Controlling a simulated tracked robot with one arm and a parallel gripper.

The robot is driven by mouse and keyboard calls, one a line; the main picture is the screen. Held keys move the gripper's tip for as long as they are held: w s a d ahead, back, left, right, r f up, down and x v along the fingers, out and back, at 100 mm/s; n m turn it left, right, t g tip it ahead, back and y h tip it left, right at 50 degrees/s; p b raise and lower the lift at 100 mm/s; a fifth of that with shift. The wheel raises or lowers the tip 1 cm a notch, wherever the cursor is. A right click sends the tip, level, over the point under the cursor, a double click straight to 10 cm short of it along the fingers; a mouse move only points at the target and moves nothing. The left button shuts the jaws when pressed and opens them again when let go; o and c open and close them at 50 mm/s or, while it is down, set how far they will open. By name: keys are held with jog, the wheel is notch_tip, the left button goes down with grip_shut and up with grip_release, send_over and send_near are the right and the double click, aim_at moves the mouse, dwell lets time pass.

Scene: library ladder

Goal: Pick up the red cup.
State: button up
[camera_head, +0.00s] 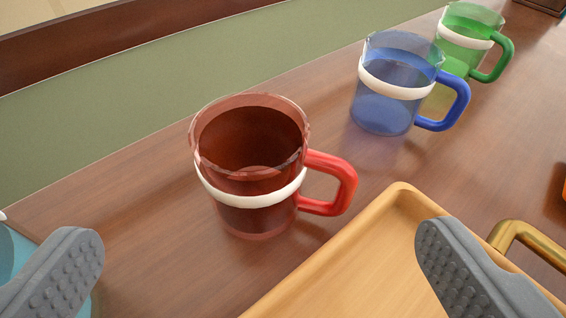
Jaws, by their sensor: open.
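The red cup (250,208) is a see-through mug with a white band around it and a red handle on its right side. It stands upright on the brown wooden surface, near the middle of the view, and looks dark inside. My gripper (255,260) is open. Its two grey studded fingers show at the lower left and lower right. The cup is beyond the fingertips and, in the picture, between them. Nothing is held, and the cup does not appear to be touched.
A blue cup (383,112) and a green cup (462,45) stand behind to the right. A wooden tray (400,200) with a brass handle (520,235) lies at the lower right. A light-blue object (15,262) is partly hidden at the lower left. A green wall (150,120) runs behind.

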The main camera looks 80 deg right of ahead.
aim_at(263, 175)
jog(key=x, duration=0.5)
jog(key=shift+d+f+b, duration=0.25)
jog(key=shift+b, duration=0.1)
jog(key=shift+f+b+x, duration=0.15)
jog(key=shift+b+x, duration=0.2)
jog(key=shift+x, duration=1)
jog(key=shift+f+b+x, duration=0.15)
jog(key=shift+b+x, duration=0.2)
jog(key=shift+x, duration=0.95)
jog(key=shift+s+a, duration=0.1)
jog(key=shift+a, duration=0.05)
jog(key=c, duration=1)
